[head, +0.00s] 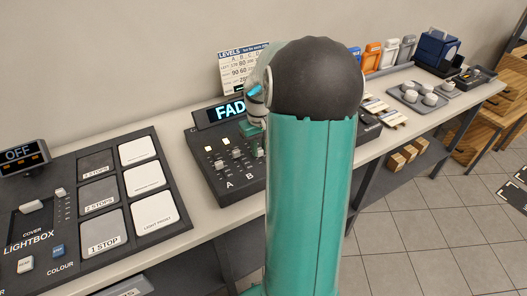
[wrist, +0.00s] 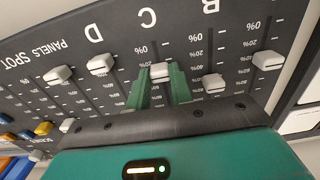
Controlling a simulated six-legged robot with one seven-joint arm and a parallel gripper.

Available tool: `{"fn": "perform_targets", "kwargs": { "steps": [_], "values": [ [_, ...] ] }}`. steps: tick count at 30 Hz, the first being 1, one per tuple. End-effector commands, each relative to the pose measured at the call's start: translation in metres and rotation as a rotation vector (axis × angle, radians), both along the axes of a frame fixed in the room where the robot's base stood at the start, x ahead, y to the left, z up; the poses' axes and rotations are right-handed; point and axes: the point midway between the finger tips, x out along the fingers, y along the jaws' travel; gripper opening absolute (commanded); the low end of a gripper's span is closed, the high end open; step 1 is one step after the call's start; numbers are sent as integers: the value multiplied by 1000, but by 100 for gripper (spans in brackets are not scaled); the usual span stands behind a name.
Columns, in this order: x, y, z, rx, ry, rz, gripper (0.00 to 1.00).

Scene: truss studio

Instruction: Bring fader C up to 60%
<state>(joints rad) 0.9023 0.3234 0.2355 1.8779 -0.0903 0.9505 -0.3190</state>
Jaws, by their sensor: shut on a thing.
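The fader panel (head: 225,165) sits on the bench, its letters A and B visible in the head view; my arm covers its right part. In the wrist view the panel appears turned, with the letters D, C and B along the top. My gripper (wrist: 159,84) is shut on the pale knob of fader C (wrist: 160,69), one green finger on each side. The knob is near the 0% end of its scale, roughly beside the 20% mark; the exact reading is too small to tell. The knob of fader B (wrist: 213,82) is just right of my fingers.
The knob of fader D (wrist: 101,65) and another knob (wrist: 61,74) stand to the left in the wrist view. A lit display (head: 231,110) is at the panel's back. A lightbox panel (head: 100,245) lies left, a tray with cups (head: 416,102) right. A levels card (head: 238,70) stands behind.

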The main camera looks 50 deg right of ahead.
Motion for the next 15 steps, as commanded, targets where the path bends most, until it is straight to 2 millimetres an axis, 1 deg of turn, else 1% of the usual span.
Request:
{"fn": "perform_targets", "kwargs": {
  "steps": [1, 4, 7, 14, 15],
  "values": [
    [9, -2, 0, 0, 0, 3, 0],
    [20, -6, 0, -1, -1, 1, 0],
    [24, -8, 0, -1, 0, 0, 0],
    [24, -8, 0, -1, 0, -1, 0],
    [24, -8, 0, -1, 0, -1, 27]
  ]
}}
